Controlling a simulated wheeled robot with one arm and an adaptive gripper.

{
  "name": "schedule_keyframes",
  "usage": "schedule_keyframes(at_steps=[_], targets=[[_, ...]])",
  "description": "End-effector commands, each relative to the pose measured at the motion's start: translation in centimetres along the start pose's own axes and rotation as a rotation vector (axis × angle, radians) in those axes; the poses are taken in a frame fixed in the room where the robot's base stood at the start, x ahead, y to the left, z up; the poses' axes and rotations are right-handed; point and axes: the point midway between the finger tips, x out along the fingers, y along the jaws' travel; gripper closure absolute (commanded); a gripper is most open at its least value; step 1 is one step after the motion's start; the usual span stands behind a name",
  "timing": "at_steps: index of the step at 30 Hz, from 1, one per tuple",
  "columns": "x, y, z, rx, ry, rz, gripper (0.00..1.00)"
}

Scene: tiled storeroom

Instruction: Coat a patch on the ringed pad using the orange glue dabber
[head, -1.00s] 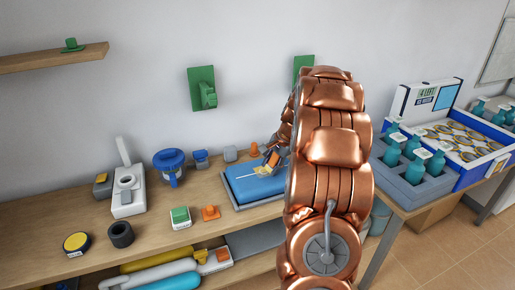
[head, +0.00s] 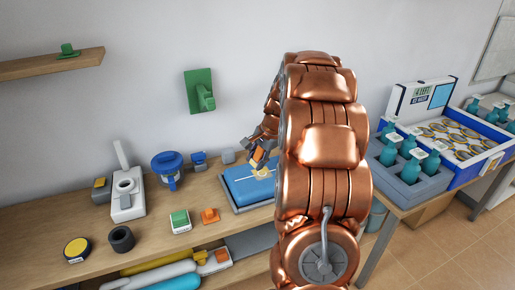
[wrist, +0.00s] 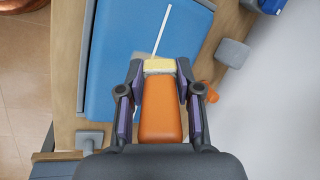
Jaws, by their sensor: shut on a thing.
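My gripper (wrist: 157,72) is shut on the orange glue dabber (wrist: 162,110), with one finger on each side of its orange handle. Its pale yellow tip (wrist: 160,65) points at the blue pad (wrist: 120,60); whether it touches the surface I cannot tell. A thin white strip (wrist: 162,30) runs over the pad from beside the tip. In the head view the blue pad (head: 240,184) lies on a grey base on the wooden bench, and my gripper (head: 262,158) is over its back right part. I cannot make out a ring. My copper arm hides the pad's right side.
A grey block (wrist: 232,53) and an orange piece (wrist: 210,92) sit beside the pad. To its left stand a blue funnel-like item (head: 167,161), a white holder (head: 128,195) and a green-topped block (head: 180,220). A crate of teal bottles (head: 402,175) is at right.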

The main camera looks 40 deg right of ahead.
Motion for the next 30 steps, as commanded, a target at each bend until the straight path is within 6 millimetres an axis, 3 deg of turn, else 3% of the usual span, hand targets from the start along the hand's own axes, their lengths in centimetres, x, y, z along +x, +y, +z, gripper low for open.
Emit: schedule_keyframes(at_steps=[10, 30], targets=[[-2.7, -1.2, 0.7, -0.006, -0.002, 0.0, 1.0], [-2.8, -1.2, 0.7, -0.006, -0.003, 0.001, 1.0]])
